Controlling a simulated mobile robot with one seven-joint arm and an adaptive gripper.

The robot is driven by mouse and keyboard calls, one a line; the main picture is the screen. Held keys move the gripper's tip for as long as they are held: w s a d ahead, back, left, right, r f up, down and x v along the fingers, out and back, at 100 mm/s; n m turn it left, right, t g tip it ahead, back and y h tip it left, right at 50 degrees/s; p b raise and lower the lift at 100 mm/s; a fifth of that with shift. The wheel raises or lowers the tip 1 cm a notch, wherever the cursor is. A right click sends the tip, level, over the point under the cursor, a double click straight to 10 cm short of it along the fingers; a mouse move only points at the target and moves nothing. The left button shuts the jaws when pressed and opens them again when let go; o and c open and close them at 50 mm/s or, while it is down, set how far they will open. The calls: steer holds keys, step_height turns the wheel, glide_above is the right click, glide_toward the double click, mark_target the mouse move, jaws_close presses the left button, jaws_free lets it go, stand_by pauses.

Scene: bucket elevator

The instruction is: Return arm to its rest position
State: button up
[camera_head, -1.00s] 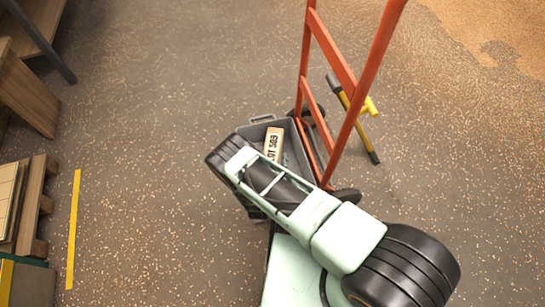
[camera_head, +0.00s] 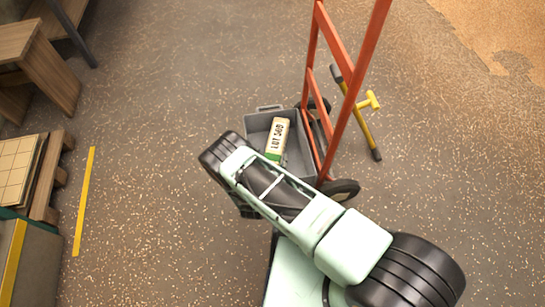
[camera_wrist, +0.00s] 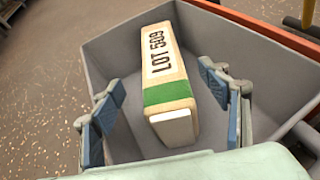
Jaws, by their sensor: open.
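My gripper (camera_wrist: 165,110) is open in the wrist view, its two blue-padded fingers apart. Between and beyond them a box marked LOT 509 (camera_wrist: 160,62), cream with a green band, lies in a grey bin (camera_wrist: 115,55). I see a gap between the box and the left finger; whether the right finger touches it I cannot tell. In the head view the box (camera_head: 277,137) lies inside the grey bin (camera_head: 262,108), and my arm hides the bin's near side. The gripper's fingers are hidden there.
An orange hand truck (camera_head: 355,100) stands right beside the bin. A yellow-and-black tool (camera_head: 366,125) lies on the floor behind it. Wooden furniture (camera_head: 50,65), a pallet (camera_head: 48,190) and a yellow floor line (camera_head: 84,200) are at the left. Floor between line and bin is clear.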

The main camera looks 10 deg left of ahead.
steer(key=shift+s+r, duration=0.1)
steer(key=shift+s, duration=0.25)
stand_by(0.4)
